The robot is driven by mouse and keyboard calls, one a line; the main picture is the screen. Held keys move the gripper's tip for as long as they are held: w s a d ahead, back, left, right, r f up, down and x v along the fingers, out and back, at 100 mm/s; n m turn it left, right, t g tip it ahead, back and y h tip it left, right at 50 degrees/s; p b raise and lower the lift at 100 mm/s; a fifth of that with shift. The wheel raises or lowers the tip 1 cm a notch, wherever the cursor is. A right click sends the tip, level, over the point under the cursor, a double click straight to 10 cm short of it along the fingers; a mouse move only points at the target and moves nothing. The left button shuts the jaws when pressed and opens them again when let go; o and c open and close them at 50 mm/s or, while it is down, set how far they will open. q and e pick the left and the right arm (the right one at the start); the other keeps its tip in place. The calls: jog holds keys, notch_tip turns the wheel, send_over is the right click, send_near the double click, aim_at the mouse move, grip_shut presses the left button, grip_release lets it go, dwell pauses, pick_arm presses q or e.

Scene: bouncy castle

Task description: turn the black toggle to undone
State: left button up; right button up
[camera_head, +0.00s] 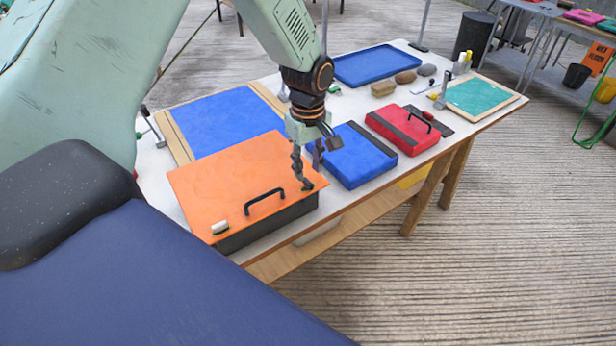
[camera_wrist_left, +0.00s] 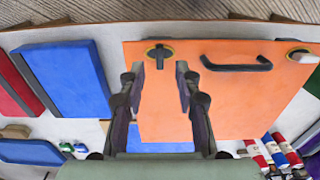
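The black toggle (camera_wrist_left: 159,53) sits on a yellow-rimmed oval plate at a corner of the orange lid (camera_wrist_left: 220,105), seen in the left wrist view. In the head view the orange lid (camera_head: 235,185) covers a dark box, and the toggle is hard to separate from my fingertip at the lid's right corner. My left gripper (camera_head: 309,172) points down over that corner. In the left wrist view the left gripper (camera_wrist_left: 161,78) has its fingers apart and empty, with the toggle just beyond the gap between their tips. I cannot tell whether they touch it. My right gripper is not in view.
A black handle (camera_head: 264,200) and a pale toggle (camera_head: 220,227) are along the lid's front edge. A blue case (camera_head: 358,158) stands close right of the gripper, then a red case (camera_head: 403,130). A blue tray (camera_head: 375,65) is at the back of the table.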

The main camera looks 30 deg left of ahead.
aim_at(308, 181)
pick_arm(q)
notch_tip(308, 181, down, 4)
jog(key=shift+f, duration=0.1)
jog(key=shift+c, duration=0.3)
grip_shut()
dwell(0.3)
